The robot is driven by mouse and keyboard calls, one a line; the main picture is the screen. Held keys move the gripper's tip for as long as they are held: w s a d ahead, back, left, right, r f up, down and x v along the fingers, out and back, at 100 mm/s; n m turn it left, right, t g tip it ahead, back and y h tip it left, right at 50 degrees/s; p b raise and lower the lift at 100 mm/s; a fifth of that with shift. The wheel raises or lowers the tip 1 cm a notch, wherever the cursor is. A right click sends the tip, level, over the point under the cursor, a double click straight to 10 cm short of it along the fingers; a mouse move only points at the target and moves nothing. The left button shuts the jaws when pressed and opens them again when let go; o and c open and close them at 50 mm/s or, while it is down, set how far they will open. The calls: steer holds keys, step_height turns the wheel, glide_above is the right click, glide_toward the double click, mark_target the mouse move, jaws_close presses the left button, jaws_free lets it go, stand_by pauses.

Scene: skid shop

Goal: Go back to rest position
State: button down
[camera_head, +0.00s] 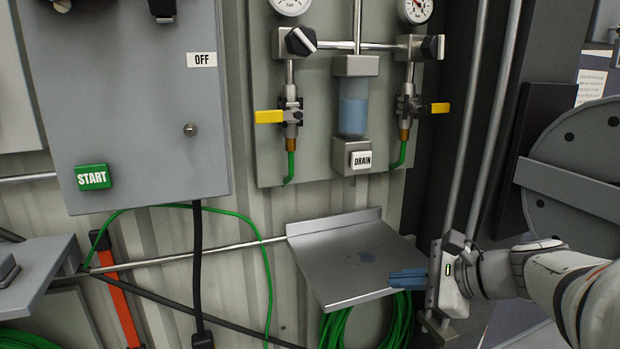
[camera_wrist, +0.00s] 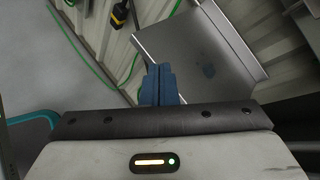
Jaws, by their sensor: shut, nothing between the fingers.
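My gripper (camera_head: 393,278) is at the right in the head view, pointing left, with its blue fingers together and nothing between them. The fingers appear in front of the right part of a grey metal shelf (camera_head: 330,262); I cannot tell whether they touch it. In the wrist view the shut blue fingers (camera_wrist: 158,72) are at the centre, and the shelf (camera_wrist: 185,45) shows behind them. My arm reaches in from the right edge of the head view.
Above the shelf is a panel with gauges, two yellow-handled valves (camera_head: 269,117) and a DRAIN button (camera_head: 361,159). A grey cabinet (camera_head: 130,120) with a green START button (camera_head: 93,177) is at left. Green hose (camera_head: 400,325) hangs below the shelf. Vertical pipes (camera_head: 480,130) stand near my arm.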

steer(key=s+f+n+g+h, duration=0.5)
steer(key=s+f+n+h, duration=0.4)
steer(key=n, duration=0.9)
steer(key=s+a+f, duration=0.1)
steer(key=s+f, duration=0.1)
steer(key=s, duration=0.1)
steer(key=shift+f+n, duration=0.35)
steer(key=shift+n, duration=0.05)
steer(key=c, duration=2.1)
jaws_free()
steer(key=shift+s, duration=0.1)
steer(key=shift+c, duration=0.2)
